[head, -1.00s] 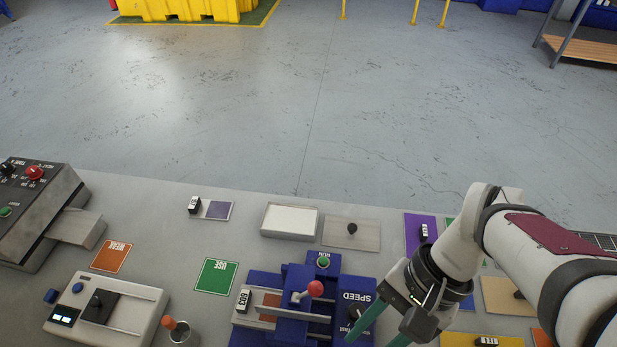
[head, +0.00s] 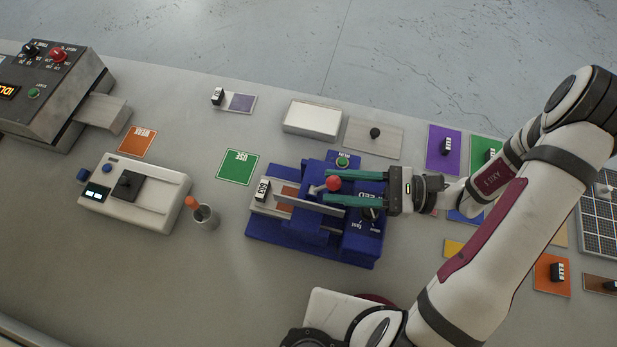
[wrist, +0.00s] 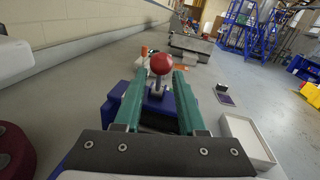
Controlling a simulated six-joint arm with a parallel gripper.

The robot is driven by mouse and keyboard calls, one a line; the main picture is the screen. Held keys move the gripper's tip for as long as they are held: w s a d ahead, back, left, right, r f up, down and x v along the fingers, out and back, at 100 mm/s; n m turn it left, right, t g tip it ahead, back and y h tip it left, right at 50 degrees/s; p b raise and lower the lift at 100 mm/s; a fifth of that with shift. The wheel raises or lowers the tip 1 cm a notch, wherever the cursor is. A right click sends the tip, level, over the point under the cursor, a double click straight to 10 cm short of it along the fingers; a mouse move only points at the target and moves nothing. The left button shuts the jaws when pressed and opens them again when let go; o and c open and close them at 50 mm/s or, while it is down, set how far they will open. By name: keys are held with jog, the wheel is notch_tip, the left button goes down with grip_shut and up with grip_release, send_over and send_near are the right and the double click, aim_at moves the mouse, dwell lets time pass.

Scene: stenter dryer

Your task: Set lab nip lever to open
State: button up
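The lab nip is a blue machine (head: 263,225) in the middle of the bench, with a red-balled lever (head: 333,183) on top. In the wrist view the red ball (wrist: 162,63) stands upright on its short stem, just beyond and between the fingertips. My gripper (head: 325,186) comes in from the right with two green fingers spread apart, level across the top of the machine. The fingers lie on either side of the lever in the picture; I see no finger touching the ball. A green button (head: 343,162) and a black speed knob (head: 369,213) are on the machine.
A white tray (head: 311,118) and a plate with a black knob (head: 375,132) lie behind the machine. A cup with an orange-handled tool (head: 206,217) and a white device (head: 135,195) stand left. Coloured cards lie right, beneath my arm. Bare bench lies front left.

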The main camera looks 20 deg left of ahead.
aim_at(324, 186)
jog(key=a, duration=0.3)
jog(key=s+a, duration=0.1)
jog(key=a, duration=0.1)
jog(key=shift+a, duration=0.3)
grip_shut()
dwell(1.1)
